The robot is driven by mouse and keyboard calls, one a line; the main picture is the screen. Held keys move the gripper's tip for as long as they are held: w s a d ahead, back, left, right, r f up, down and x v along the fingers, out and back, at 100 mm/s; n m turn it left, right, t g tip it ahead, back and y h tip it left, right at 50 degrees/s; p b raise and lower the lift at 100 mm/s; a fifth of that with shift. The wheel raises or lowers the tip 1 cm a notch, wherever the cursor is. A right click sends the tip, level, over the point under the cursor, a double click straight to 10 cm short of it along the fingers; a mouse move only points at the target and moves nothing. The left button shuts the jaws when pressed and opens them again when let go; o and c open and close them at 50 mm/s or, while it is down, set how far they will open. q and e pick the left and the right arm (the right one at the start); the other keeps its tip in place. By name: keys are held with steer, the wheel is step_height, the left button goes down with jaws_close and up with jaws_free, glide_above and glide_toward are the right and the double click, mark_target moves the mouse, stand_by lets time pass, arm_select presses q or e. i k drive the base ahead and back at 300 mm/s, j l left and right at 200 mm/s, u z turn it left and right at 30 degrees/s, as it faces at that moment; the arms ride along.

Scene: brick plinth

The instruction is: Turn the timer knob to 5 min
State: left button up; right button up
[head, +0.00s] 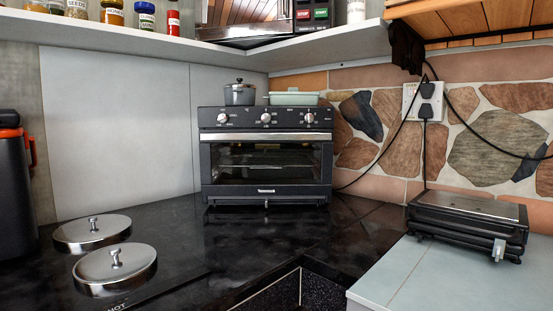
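A black toaster oven (266,155) stands at the back of the dark counter, facing me. Its glass door (266,163) is shut, with a metal handle bar above it. Three silver knobs sit in a row on the panel over the door: a left knob (222,118), a middle knob (266,118) and a right knob (309,118). The marks around them are too small to read, so I cannot tell which is the timer or where each points. Neither of my grippers is in view.
A dark pot (239,95) and a pale green dish (293,98) stand on the oven. Two round metal lids (115,264) lie front left. A black grill (468,222) sits on the pale counter at right, cables behind. A shelf (200,45) overhangs. Dark counter before the oven is clear.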

mark_target(309, 119)
steer(key=i+z, duration=0.25)
steer(key=z, duration=0.2)
steer(key=i+j+z, duration=0.15)
steer(key=z, duration=0.3)
steer(key=i+j+z, duration=0.2)
steer(key=z, duration=0.25)
steer(key=i, duration=0.1)
